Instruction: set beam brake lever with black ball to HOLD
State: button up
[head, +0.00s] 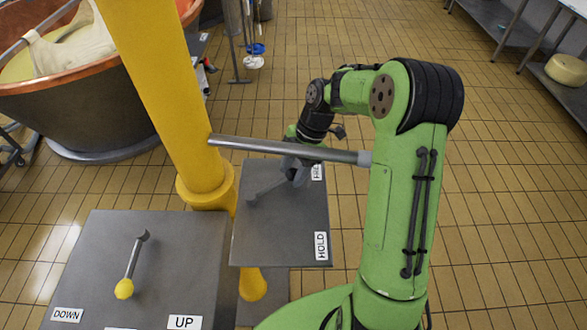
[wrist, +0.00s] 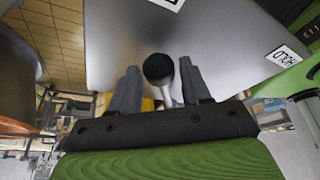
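The beam brake lever is a grey rod (head: 268,188) on a grey panel (head: 270,240). In the head view it points up and right, toward the upper label (head: 317,172), which is partly hidden. The HOLD label (head: 321,246) is at the panel's lower right; it also shows in the wrist view (wrist: 288,55). The black ball (wrist: 158,68) on the lever's end sits between my gripper's fingers (wrist: 160,80). The fingers are apart, with a narrow gap visible at the right of the ball. In the head view my gripper (head: 295,170) hides the ball.
A second grey panel (head: 90,270) with a yellow-ball lever (head: 124,289) and DOWN and UP labels stands at the lower left. A thick yellow post (head: 165,90) rises behind, with a metal bar (head: 270,148) crossing toward my arm. A copper vat (head: 80,110) is at the upper left.

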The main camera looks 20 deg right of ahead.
grip_shut()
jog(key=s, duration=0.1)
jog(key=m+b, duration=0.1)
jog(key=s+m+t+b, duration=0.1)
jog(key=shift+s+d+f, duration=0.1)
jog(key=shift+s+d, duration=0.15)
jog(key=shift+s, duration=0.05)
jog(key=shift+s+m, duration=0.4)
jog(key=shift+m, duration=0.2)
jog(key=shift+o, duration=1.4)
grip_release()
jog(key=shift+r, duration=0.2)
jog(key=d, duration=1.2)
jog(key=shift+d+r, duration=0.25)
jog(key=shift+r, duration=0.2)
jog(key=shift+s, duration=0.1)
